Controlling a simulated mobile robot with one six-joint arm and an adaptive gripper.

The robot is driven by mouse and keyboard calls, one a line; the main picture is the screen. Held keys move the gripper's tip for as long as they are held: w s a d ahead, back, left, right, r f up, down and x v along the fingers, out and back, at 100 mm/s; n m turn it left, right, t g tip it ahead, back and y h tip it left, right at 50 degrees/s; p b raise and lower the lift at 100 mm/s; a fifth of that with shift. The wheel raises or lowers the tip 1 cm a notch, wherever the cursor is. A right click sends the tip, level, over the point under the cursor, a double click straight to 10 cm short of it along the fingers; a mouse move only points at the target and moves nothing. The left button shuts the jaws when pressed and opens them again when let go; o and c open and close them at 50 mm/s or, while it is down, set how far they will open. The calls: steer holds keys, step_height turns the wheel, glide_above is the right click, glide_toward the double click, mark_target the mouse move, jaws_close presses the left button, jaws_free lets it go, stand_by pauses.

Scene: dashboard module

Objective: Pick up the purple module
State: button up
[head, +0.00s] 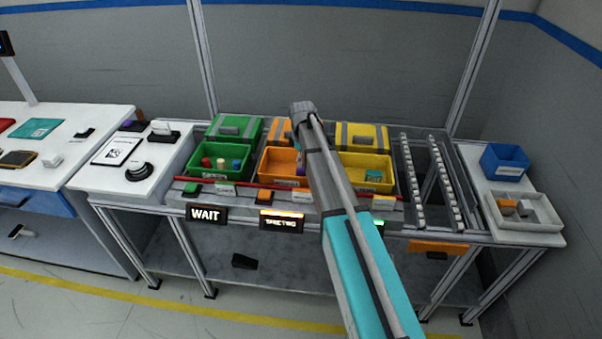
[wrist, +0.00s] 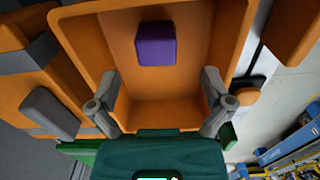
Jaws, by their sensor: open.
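The purple module (wrist: 156,44) is a small block lying inside the orange bin (wrist: 122,30), near the top of the wrist view. My gripper (wrist: 160,80) is open, with its two fingers spread wide over the bin and nothing between them. The module lies beyond the fingertips, roughly centred between them and apart from both. In the head view, the orange bin (head: 270,168) stands mid-bench, and my arm covers its right part and most of the module; a sliver of purple shows beside the arm. My gripper is hidden there.
A green bin (head: 207,172) with several small parts stands left of the orange bin, and a yellow bin (head: 379,183) stands right. Lidded cases stand behind them. A blue box (head: 504,160) and a white tray (head: 535,224) sit far right.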

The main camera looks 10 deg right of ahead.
steer(key=shift+w+f+b, duration=0.15)
steer(key=shift+f+b, duration=0.6)
steer(key=shift+f, duration=0.1)
steer(key=shift+w+f+b, duration=0.15)
steer(key=shift+f+b, duration=0.55)
steer(key=shift+f, duration=0.1)
steer(key=shift+f+b, duration=0.85)
steer(key=shift+b, duration=0.05)
steer(key=c, duration=1.2)
steer(key=shift+r+p, duration=0.25)
steer(key=shift+p, duration=0.05)
step_height(320, 180, up, 2)
steer(key=shift+r+p, duration=0.1)
steer(key=shift+p, duration=1)
steer(key=s+r+p, duration=0.3)
steer(key=s, duration=0.1)
steer(key=s+r+p, duration=0.4)
steer(key=s, duration=0.1)
steer(key=s+r+p, duration=0.3)
steer(key=s, duration=0.2)
steer(key=shift+d+r, duration=0.2)
steer(key=shift+d, duration=0.1)
